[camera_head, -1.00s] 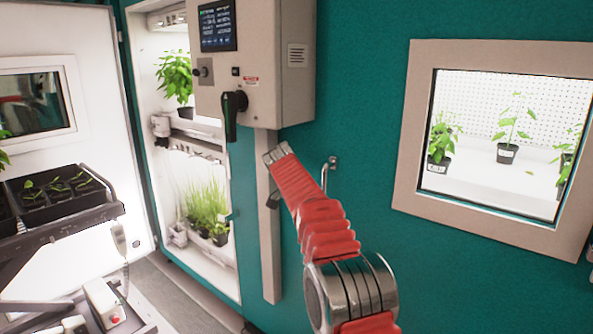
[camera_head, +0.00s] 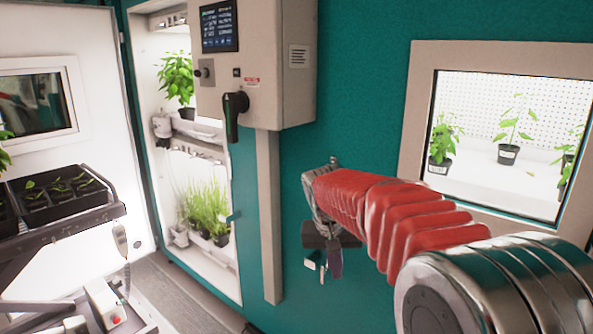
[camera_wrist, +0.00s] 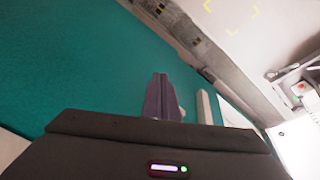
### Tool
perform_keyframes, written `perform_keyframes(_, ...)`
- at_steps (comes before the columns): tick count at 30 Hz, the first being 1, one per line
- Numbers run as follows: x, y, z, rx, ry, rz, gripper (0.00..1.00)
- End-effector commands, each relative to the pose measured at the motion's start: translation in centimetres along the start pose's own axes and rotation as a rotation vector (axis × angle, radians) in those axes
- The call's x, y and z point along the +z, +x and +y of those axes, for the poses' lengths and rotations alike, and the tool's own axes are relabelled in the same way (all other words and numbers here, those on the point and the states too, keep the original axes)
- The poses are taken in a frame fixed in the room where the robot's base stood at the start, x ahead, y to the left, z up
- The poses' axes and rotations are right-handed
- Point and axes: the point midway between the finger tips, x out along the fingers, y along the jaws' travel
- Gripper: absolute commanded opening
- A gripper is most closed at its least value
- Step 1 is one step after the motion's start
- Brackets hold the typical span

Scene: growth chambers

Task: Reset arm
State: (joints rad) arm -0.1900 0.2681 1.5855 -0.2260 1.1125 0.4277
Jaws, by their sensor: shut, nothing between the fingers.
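My gripper (camera_head: 323,266) hangs at the end of my red-sleeved arm, in front of the teal chamber wall, below and left of the window. In the wrist view my gripper (camera_wrist: 161,98) shows its dark fingers pressed together, with nothing between them. It is apart from the control box and the open chamber doorway.
A grey control box (camera_head: 265,65) with a screen and a black handle (camera_head: 235,113) juts from the teal wall (camera_head: 352,85). A framed window (camera_head: 412,150) is at right. A cart with a seedling tray (camera_head: 95,207) stands at left. Grey floor (camera_head: 183,285) shows between.

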Motion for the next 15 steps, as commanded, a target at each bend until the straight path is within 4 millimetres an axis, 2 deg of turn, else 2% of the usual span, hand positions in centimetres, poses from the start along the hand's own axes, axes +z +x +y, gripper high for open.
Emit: perform_keyframes(15, 11.3, -2.4, 4.2, -0.102, -0.19, 0.025, 0.0)
